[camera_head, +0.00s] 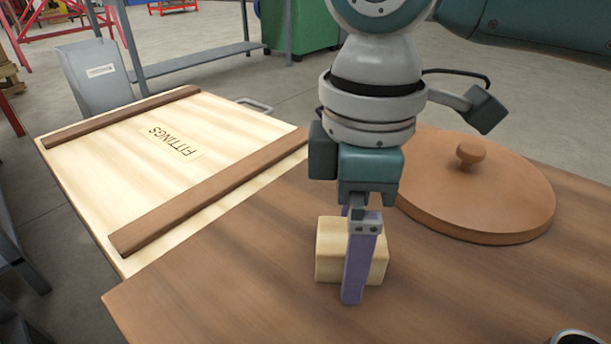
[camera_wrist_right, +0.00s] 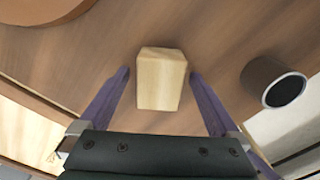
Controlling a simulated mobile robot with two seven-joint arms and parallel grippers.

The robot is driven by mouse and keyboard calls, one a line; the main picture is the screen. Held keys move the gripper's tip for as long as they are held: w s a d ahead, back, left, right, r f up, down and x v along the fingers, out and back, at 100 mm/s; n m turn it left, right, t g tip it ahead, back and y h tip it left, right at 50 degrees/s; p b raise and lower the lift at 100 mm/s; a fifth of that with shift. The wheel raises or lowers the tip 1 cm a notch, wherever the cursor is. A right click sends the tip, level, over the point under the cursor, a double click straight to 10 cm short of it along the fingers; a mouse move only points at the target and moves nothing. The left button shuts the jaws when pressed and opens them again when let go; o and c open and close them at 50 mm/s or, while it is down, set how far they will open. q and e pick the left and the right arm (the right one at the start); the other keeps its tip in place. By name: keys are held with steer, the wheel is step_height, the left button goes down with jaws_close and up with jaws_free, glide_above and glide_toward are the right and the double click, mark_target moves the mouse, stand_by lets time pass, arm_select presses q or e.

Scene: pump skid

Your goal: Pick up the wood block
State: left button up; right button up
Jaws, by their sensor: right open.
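The wood block (camera_head: 331,250) is a pale, light-grained block on the brown table. My right gripper (camera_head: 356,270) reaches down at it from above, and its near purple finger covers part of the block in the head view. In the right wrist view the block (camera_wrist_right: 161,80) lies between the two open purple fingers of my right gripper (camera_wrist_right: 160,82), with a gap showing on each side. The far finger is mostly hidden in the head view. My left gripper is not in view.
A round brown lid (camera_head: 480,190) with a knob lies right of the block. A pale crate lid (camera_head: 115,160) marked FITTINGS is at the left. A dark cup (camera_wrist_right: 275,84) stands right of the gripper in the wrist view. The table front is mostly clear.

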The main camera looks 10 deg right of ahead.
steer(key=c, duration=1.5)
steer(key=shift+o, duration=0.2)
step_height(320, 180, up, 20)
steer(key=p, duration=0.9)
